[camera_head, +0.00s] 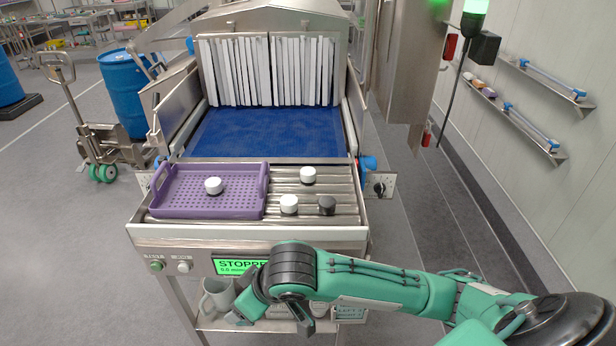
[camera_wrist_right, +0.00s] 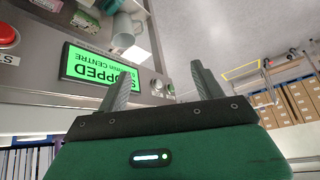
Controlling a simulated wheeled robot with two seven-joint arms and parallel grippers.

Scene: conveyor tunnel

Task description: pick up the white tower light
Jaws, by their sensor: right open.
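Several short round pieces sit at the conveyor's front end in the head view. One white piece (camera_head: 213,186) is in the purple tray (camera_head: 185,207). Two more white pieces, one at the back (camera_head: 308,175) and one in front (camera_head: 289,204), stand on the bare rollers beside a black one (camera_head: 327,205). I cannot tell which is the white tower light. My right gripper (camera_head: 246,304) is low in front of the control panel, below the pieces and apart from them. In the right wrist view its fingers (camera_wrist_right: 158,88) are spread and empty. My left gripper is not in view.
A green-lit display (camera_head: 240,267) and buttons are on the panel. A pale mug (camera_head: 217,294) stands on the shelf below, partly behind my gripper. The blue belt (camera_head: 265,133) runs to white strip curtains (camera_head: 270,70). A green-lit lamp (camera_head: 476,8) is at upper right.

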